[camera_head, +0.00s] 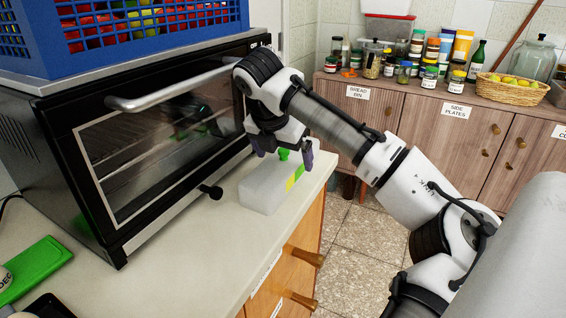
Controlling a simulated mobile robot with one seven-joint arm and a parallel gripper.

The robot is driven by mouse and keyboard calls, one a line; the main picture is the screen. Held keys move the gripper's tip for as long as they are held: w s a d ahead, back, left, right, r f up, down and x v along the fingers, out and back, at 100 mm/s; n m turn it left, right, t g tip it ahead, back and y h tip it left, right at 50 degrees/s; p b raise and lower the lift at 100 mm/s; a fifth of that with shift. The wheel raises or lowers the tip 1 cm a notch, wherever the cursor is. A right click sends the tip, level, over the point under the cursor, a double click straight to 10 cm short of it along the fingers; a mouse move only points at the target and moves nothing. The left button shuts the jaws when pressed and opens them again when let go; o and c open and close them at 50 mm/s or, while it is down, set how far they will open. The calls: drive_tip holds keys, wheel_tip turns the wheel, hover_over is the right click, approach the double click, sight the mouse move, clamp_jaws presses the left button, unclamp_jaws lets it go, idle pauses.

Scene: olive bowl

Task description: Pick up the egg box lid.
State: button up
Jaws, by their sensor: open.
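A pale, translucent box-shaped thing (262,193) lies on the counter in front of the oven, and it looks like the egg box lid. A yellow and green patch shows at its right side. I cannot tell whether a separate box is under it. My gripper (283,156) points down over its far end, with purple-grey fingers apart. A small bright green piece (284,154) shows between the fingers. I cannot tell whether the fingers touch the lid. My wrist hides part of the view behind.
A black and steel oven (160,140) stands close at the left, its handle and knob jutting out. A blue crate (150,38) sits on top. The counter (205,262) is clear in front. Wooden drawers with knobs are below. Jars and a basket (510,88) stand on the far cabinets.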

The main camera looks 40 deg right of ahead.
drive_tip(key=shift+x, duration=1.35)
drive_tip(key=shift+w, duration=0.15)
drive_tip(key=c, duration=1.2)
drive_tip(key=shift+o, duration=0.2)
